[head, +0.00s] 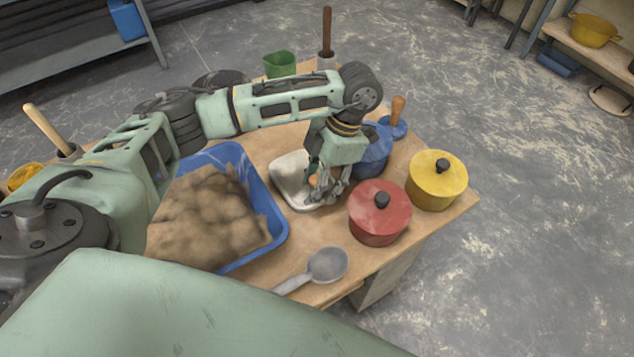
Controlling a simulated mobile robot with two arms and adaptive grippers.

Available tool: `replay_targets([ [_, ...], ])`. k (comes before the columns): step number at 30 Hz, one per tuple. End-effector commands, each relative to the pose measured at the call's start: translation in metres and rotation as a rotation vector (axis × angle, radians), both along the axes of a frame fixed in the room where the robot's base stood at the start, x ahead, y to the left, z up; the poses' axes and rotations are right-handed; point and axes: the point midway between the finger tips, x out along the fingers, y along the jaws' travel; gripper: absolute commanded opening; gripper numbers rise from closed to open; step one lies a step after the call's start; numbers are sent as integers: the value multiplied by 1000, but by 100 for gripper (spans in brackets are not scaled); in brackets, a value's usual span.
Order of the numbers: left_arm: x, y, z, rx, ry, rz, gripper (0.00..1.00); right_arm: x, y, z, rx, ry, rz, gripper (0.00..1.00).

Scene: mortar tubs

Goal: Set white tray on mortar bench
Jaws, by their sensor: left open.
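The white tray (287,176) rests on the wooden top of the mortar bench (329,262), between a blue tub and a red pot. My left gripper (325,192) is open and points down at the right part of the white tray. Its fingers cover part of the tray, and I cannot tell whether they touch it. A small orange thing shows beside the fingers, partly hidden. My right gripper is not in view.
The blue tub (279,228) of brown mortar stands left of the tray. A red pot (379,216), a yellow pot (437,181) and a blue pot (377,150) crowd the right side. A ladle (328,265) lies in front. A green container (280,65) stands behind.

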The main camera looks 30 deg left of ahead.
Motion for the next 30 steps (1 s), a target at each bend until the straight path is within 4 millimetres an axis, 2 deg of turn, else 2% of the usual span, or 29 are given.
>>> replay_targets([
  [8,0,0,6,-1,-1,0,42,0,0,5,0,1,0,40],
  [10,4,-2,12,-2,-4,0,42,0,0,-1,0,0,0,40],
  [21,26,-13,79,2,-6,2,42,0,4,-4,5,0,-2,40],
  [30,36,-19,111,0,-2,1,42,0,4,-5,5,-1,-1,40],
])
